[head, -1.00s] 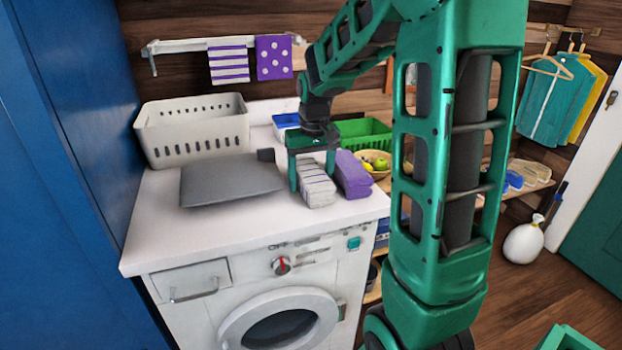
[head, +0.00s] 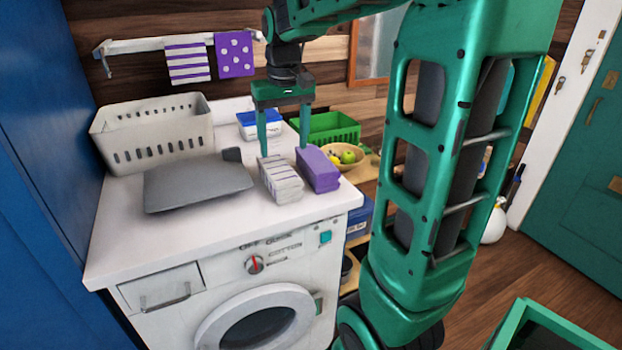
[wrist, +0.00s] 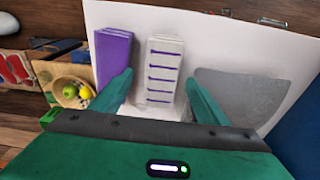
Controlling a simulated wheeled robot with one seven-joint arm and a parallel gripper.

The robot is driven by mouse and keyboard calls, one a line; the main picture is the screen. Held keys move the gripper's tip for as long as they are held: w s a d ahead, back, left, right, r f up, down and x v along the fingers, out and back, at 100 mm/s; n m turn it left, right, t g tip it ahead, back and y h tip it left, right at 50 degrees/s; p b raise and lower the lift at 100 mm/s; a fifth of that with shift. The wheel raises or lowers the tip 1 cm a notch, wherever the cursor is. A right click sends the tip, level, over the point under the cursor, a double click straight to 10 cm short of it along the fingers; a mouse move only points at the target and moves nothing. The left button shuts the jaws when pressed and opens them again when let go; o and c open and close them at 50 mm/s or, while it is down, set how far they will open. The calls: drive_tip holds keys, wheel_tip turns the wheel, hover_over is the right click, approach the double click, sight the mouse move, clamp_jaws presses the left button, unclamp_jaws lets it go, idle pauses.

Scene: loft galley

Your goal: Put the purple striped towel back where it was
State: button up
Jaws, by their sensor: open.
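A folded white towel with thin purple stripes (head: 281,180) lies on the white counter top above the washing machine. It also shows in the wrist view (wrist: 163,72). A folded plain purple towel (head: 319,168) lies close beside it on the right; in the wrist view it is on the left (wrist: 112,58). A purple-and-white striped towel (head: 187,60) hangs on the wall rack (head: 120,50), left of a purple dotted towel (head: 234,54). My gripper (head: 284,150) is open and empty, with its fingertips above the folded striped towel, one to each side.
A grey flat item (head: 197,183) lies left of the folded towels. The counter's front strip is clear (head: 215,228).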

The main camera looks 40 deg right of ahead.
drive_tip(key=s+a+f+m, duration=0.1)
drive_tip(key=s+f, duration=0.4)
drive_tip(key=s, duration=0.7)
drive_tip(key=s+f+m+g, duration=0.1)
drive_tip(key=s+f, duration=0.4)
drive_tip(key=s, duration=0.7)
drive_tip(key=shift+s+a+m+y, duration=0.3)
drive_tip(key=shift+s+a+m, duration=0.05)
drive_tip(key=shift+s+m, duration=0.05)
